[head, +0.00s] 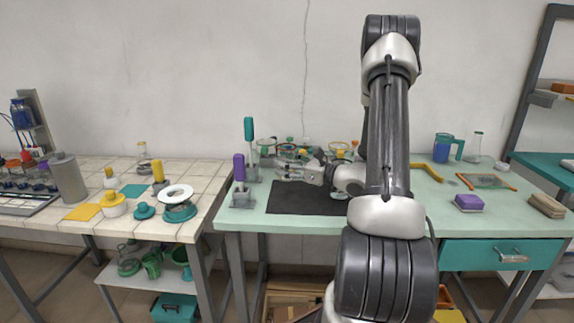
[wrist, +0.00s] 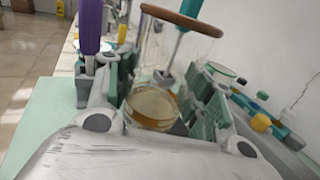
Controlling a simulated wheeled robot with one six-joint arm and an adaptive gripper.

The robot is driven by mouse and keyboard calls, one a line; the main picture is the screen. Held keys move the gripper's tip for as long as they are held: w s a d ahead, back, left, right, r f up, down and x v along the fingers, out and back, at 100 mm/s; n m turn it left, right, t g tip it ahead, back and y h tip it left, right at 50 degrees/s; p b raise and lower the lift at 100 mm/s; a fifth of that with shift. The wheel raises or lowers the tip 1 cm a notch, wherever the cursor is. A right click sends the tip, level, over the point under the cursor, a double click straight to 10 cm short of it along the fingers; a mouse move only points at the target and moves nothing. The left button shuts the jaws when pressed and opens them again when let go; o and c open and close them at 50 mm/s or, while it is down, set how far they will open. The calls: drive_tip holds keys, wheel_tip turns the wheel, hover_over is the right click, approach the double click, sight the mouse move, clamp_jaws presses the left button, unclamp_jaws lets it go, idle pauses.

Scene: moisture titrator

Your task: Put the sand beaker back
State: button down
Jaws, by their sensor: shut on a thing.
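The sand beaker (wrist: 166,52) is a clear glass vessel with a brown rim and a layer of tan sand at its bottom. It stands between the fingers of my gripper (wrist: 160,88) in the wrist view, and the gripper is shut on it. In the head view my gripper (head: 284,171) points left, low above the back of the green table (head: 335,229). The beaker is hard to pick out there among the glassware behind. Whether its base touches anything cannot be told.
A purple-handled tool (head: 239,167) and a teal-handled tool (head: 249,130) stand in holders left of my gripper. Several glass vessels with coloured lids crowd the back by the wall. A dark mat (head: 290,199) lies clear in front. A tiled table (head: 60,172) stands left.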

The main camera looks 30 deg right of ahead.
sight(287, 179)
drive_tip(key=shift+f, duration=2.9)
drive_tip(key=shift+f, duration=0.6)
drive_tip(key=c, duration=0.5)
unclamp_jaws()
drive_tip(key=shift+c, duration=0.4)
drive_tip(key=shift+c, duration=1.4)
drive_tip(key=shift+s, duration=0.1)
